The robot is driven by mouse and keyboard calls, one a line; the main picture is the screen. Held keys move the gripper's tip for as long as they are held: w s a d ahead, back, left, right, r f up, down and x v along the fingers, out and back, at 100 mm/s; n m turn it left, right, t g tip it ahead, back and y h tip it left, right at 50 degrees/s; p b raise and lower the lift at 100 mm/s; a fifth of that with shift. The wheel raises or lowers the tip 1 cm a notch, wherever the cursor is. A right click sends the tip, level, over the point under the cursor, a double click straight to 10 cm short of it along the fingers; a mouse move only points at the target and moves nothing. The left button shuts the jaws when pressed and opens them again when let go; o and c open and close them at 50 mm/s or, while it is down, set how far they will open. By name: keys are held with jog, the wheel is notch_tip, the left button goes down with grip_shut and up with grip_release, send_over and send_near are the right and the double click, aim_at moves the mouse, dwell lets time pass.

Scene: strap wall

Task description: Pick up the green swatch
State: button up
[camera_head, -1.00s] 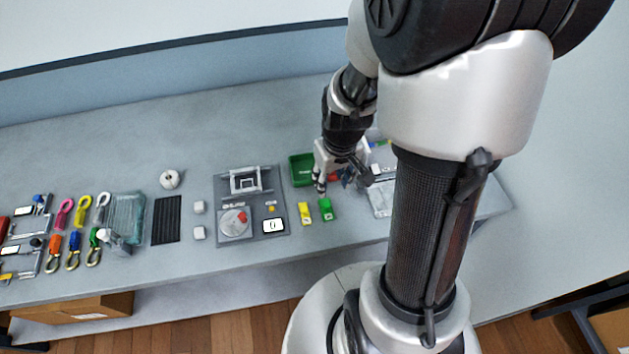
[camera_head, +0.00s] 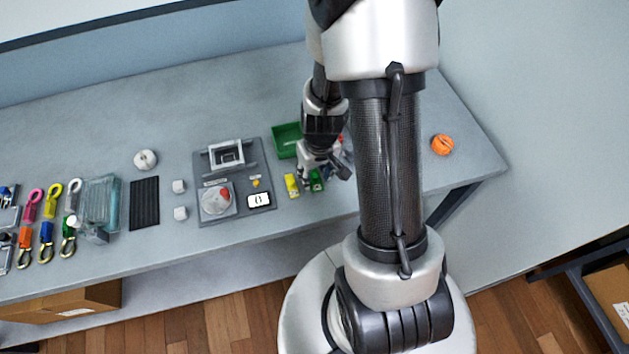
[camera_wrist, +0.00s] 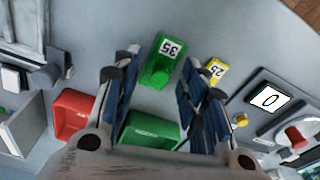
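The green swatch (camera_wrist: 158,72) is a small green piece with a white label reading 35. It lies flat on the table in the wrist view, in the gap between my fingers. In the head view the green swatch (camera_head: 317,184) is partly hidden by my gripper (camera_head: 310,184), which is low over the table there. In the wrist view my gripper (camera_wrist: 158,88) is open, one dark finger on each side of the swatch. I cannot tell whether either finger touches it.
A yellow piece (camera_wrist: 213,70) labelled 25 lies close beside the right finger. A green bin (camera_head: 287,140) stands behind, with a red bin (camera_wrist: 73,112) near it. A scale board (camera_head: 205,160) with a display reading 0 lies to the left in the head view. An orange item (camera_head: 442,145) sits at right.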

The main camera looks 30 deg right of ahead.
jog(key=shift+f, duration=0.15)
jog(key=shift+c, duration=0.3)
grip_shut()
